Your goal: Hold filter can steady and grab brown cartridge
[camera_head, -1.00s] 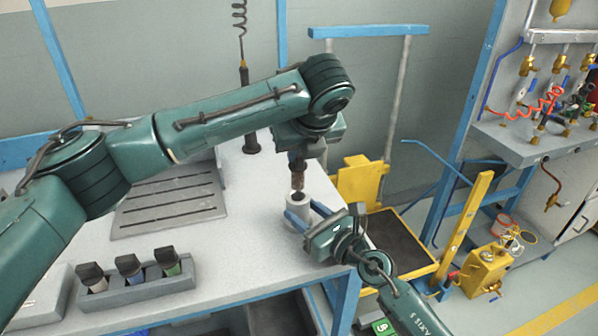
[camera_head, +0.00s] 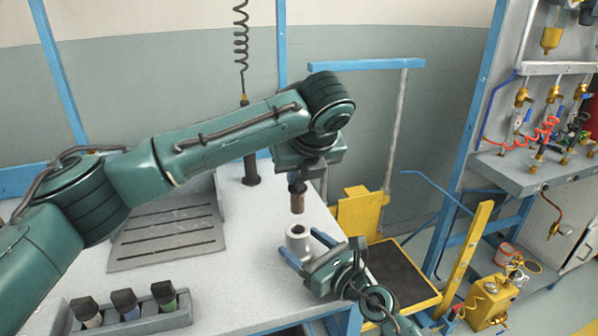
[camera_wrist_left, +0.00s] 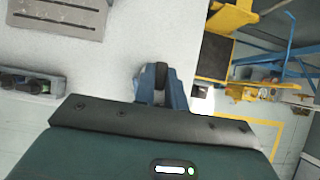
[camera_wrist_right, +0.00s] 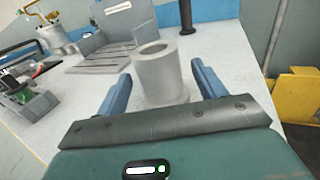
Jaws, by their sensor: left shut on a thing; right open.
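The filter can (camera_head: 298,244) is a pale grey cylinder with an open round top, standing upright near the bench's front right corner. My right gripper (camera_head: 306,248) is open, with its blue fingers on either side of the can. In the right wrist view the can (camera_wrist_right: 160,77) stands between the fingers, with slim gaps visible. The brown cartridge (camera_head: 297,203) hangs upright just above the can's opening, clear of it. My left gripper (camera_head: 297,179) is shut on its dark upper end. In the left wrist view the dark cap (camera_wrist_left: 161,74) shows between the fingers; the brown body is hidden.
A grey rack (camera_head: 140,321) with black-capped cartridges stands at the bench's front left. A slotted grey plate (camera_head: 168,236) lies behind it. A dark post (camera_head: 250,168) rises at the back. A yellow-framed tray (camera_head: 397,275) lies right of the bench.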

